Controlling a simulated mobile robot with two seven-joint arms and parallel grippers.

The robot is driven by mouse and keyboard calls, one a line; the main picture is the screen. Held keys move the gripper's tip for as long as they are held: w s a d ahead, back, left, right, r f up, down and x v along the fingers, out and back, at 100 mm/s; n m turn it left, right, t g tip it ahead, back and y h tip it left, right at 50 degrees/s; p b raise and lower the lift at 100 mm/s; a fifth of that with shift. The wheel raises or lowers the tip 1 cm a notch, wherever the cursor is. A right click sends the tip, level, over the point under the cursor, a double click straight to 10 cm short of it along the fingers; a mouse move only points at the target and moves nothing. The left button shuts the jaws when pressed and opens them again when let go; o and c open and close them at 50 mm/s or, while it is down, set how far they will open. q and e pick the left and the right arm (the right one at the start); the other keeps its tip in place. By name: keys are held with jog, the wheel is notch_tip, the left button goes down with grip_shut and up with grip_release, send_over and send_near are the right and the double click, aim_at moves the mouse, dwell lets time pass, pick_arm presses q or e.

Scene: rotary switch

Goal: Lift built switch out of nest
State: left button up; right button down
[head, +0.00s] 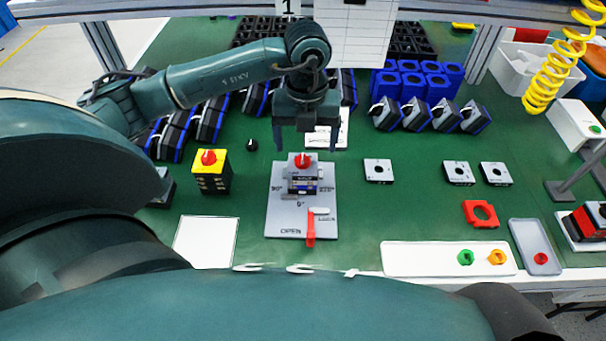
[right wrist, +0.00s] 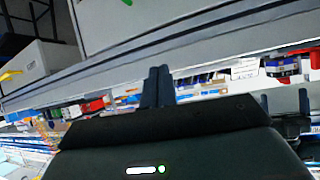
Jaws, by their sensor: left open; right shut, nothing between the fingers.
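The built switch (head: 302,178) stands upright in the nest (head: 286,222), a grey plate marked 90°, 0°, OPEN and LOCK. It has a red knob on a grey top plate, with grey and dark layers below. A red lever with a whitish end (head: 311,228) sits on the nest's front right, by the LOCK mark. My left gripper (head: 306,148) is open, pointing down, just above or behind the switch, with its fingers spread to either side. They do not visibly hold it. My right gripper (right wrist: 158,88) shows in the right wrist view, fingers together and empty, away from the nest.
A yellow-topped switch (head: 211,172) stands left of the nest. A white square (head: 206,242) lies at front left. Grey plates (head: 378,171) and a red square frame (head: 481,214) lie to the right. A white tray (head: 420,258) holds green and orange knobs.

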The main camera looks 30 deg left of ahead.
aim_at(303, 166)
pick_arm(q)
notch_tip(303, 166, down, 3)
jog(key=shift+f, duration=0.2)
jog(key=shift+a+f+p, duration=0.2)
jog(key=shift+f+p, duration=0.05)
jog(key=shift+f, duration=1.1)
jog(key=shift+a+f+p, duration=0.2)
jog(key=shift+f+p, duration=0.05)
jog(key=shift+f, duration=1.1)
jog(key=shift+c, duration=0.4)
jog(key=shift+r, duration=0.1)
jog(key=c, duration=1)
